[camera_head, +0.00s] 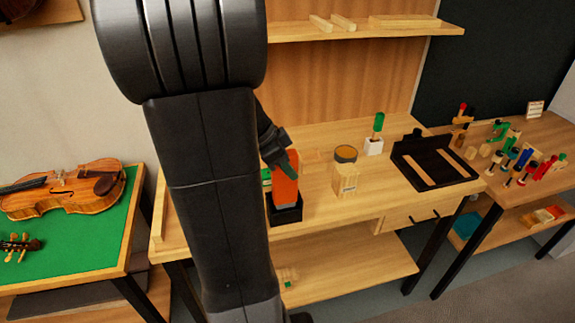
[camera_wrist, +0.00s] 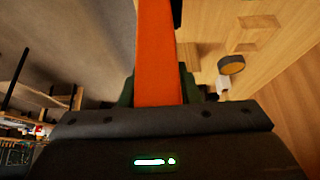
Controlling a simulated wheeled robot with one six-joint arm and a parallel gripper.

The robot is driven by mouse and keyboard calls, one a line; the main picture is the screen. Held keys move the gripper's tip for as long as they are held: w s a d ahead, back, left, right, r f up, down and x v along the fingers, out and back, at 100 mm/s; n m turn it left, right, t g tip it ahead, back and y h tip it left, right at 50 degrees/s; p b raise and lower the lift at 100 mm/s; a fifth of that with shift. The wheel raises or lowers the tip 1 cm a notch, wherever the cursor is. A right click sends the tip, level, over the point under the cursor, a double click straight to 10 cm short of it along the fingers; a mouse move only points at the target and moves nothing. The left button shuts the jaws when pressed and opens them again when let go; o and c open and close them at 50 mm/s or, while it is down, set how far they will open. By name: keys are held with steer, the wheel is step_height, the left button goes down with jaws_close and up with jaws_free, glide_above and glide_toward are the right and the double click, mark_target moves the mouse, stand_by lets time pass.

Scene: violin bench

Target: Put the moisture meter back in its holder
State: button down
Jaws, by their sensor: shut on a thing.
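The moisture meter (camera_head: 285,188) is orange and stands roughly upright over the bench in the head view. In the wrist view the orange body (camera_wrist: 158,60) runs up between the fingers. My gripper (camera_head: 283,165) is shut on its upper part; its dark fingers also show in the wrist view (camera_wrist: 157,92). The black box-shaped holder (camera_head: 286,213) sits on the bench directly below the meter. The meter's lower end meets the holder's top in the picture; I cannot tell whether it is inside or just above. My arm covers what lies to the left.
A wooden block (camera_head: 345,181) and a round grey-rimmed tin (camera_head: 345,154) stand right of the holder.

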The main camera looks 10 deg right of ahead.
steer(key=shift+f+b, duration=0.6)
steer(key=shift+b, duration=0.15)
steer(key=c, duration=1.1)
jaws_free()
steer(key=shift+r, duration=0.2)
steer(key=p+v, duration=0.1)
steer(key=v, duration=1.1)
steer(key=shift+r, duration=0.45)
